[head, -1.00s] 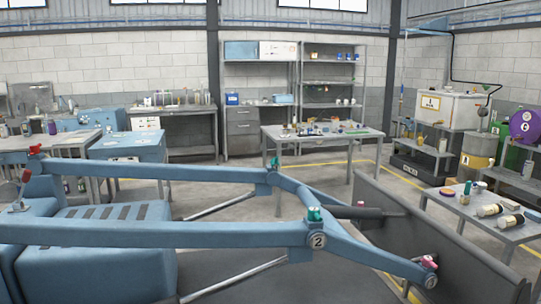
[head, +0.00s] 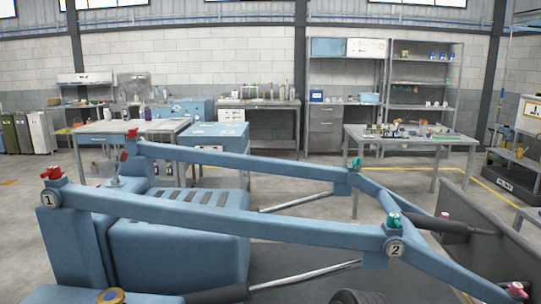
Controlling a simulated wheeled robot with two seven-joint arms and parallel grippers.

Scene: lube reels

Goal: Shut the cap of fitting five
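The blue loader-arm machine (head: 220,212) fills the foreground. Its pivots carry small coloured fittings. A red one (head: 52,173) sits by plate "1" (head: 50,198), and a green one (head: 394,219) sits by plate "2" (head: 396,247). Another red fitting (head: 132,133) and a green fitting (head: 355,163) are on the far arm. A pink fitting (head: 516,290) is at the lower right, and a small pink one (head: 445,215) is by the bucket. No number five is readable, so I cannot tell which is fitting five or how its cap stands. Neither gripper is in view.
A grey bucket (head: 480,255) stands at the right. A workbench with small items (head: 412,142) is behind the machine. Cabinets and benches line the back wall. Open concrete floor (head: 30,220) lies at the left. A brass-coloured round part (head: 110,296) shows at the bottom edge.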

